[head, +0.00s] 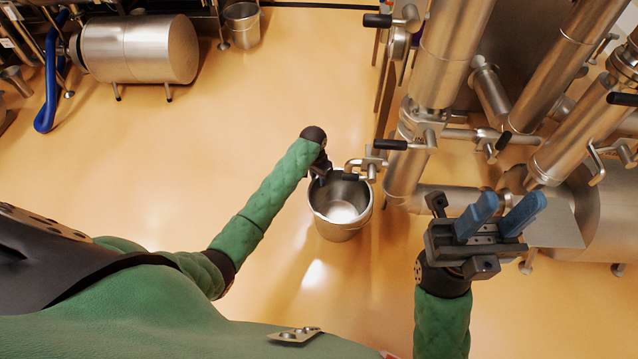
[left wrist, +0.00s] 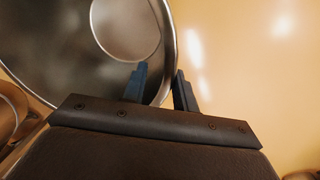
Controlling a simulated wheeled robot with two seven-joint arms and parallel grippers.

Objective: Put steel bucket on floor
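The steel bucket (head: 340,228) is upright and looks empty, in the middle of the head view beside the steel pipework. Its round opening and rim fill the upper left of the left wrist view (left wrist: 60,88). My left gripper (head: 322,178) is at the bucket's far left rim. In the left wrist view its fingers (left wrist: 160,88) straddle the rim, one inside and one outside, set close together. The fingers look shut on the rim, though the contact itself is partly hidden. My right gripper (head: 500,215) is open and empty, to the right of the bucket.
Pipes and valves with black handles (head: 392,144) stand close to the bucket's right. Bare orange floor (head: 250,110) lies left of and below it. A horizontal steel tank (head: 140,48), another steel bucket (head: 242,25) and a blue hose (head: 48,95) are at the back left.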

